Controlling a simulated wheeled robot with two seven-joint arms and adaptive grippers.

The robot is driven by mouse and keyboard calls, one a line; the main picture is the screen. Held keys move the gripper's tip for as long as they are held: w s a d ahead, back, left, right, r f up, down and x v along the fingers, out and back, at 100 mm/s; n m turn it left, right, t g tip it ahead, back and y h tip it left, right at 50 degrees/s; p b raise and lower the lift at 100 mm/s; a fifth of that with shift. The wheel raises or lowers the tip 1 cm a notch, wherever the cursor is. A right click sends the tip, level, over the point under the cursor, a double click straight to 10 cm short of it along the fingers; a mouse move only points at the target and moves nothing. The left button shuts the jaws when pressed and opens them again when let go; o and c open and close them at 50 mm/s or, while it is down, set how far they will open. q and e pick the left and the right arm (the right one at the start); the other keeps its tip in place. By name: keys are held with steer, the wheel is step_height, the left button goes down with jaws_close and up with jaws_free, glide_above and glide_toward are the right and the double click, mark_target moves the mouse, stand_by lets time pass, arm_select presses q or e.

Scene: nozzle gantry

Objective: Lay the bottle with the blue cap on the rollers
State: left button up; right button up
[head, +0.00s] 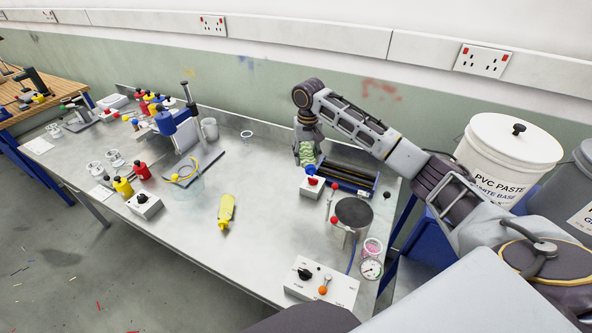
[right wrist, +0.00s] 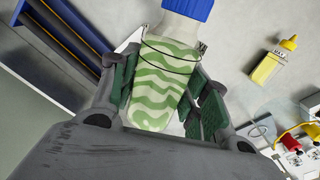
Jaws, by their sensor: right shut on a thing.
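The bottle with the blue cap (head: 307,154) has green and white wavy stripes. It also fills the middle of the right wrist view (right wrist: 160,88), its blue cap at the top edge. My right gripper (head: 304,146) is shut on the bottle's body, one finger on each side. The rollers (head: 350,177) are dark bars in a blue-ended frame at the back right of the bench. They show at the upper left of the right wrist view (right wrist: 62,42), beside the bottle. The bottle is just left of the rollers, apart from them in the wrist view. My left gripper is not in view.
A control box with a red button (head: 312,187) stands before the rollers. A round dark-topped pot (head: 353,212) and a gauge (head: 371,269) are nearer. A yellow bottle (head: 226,211) lies mid-bench with free room around it. A nozzle stand (head: 180,130) is further left.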

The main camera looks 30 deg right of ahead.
steer(key=d+f+n, duration=0.2)
steer(key=d+n, duration=0.1)
steer(key=d, duration=0.4)
steer(key=w+d+f+n, duration=0.1)
steer(key=d+f+n, duration=0.1)
steer(key=d+n, duration=0.2)
steer(key=w+d+f+n, duration=0.1)
steer(key=d+n, duration=0.3)
steer(key=d, duration=0.6)
steer(key=shift+f, duration=0.8)
steer(key=shift+f, duration=0.15)
steer(key=shift+s+f+b, duration=0.1)
steer(key=shift+f+b, duration=2.3)
steer(key=shift+b, duration=0.05)
steer(key=shift+f, duration=1.65)
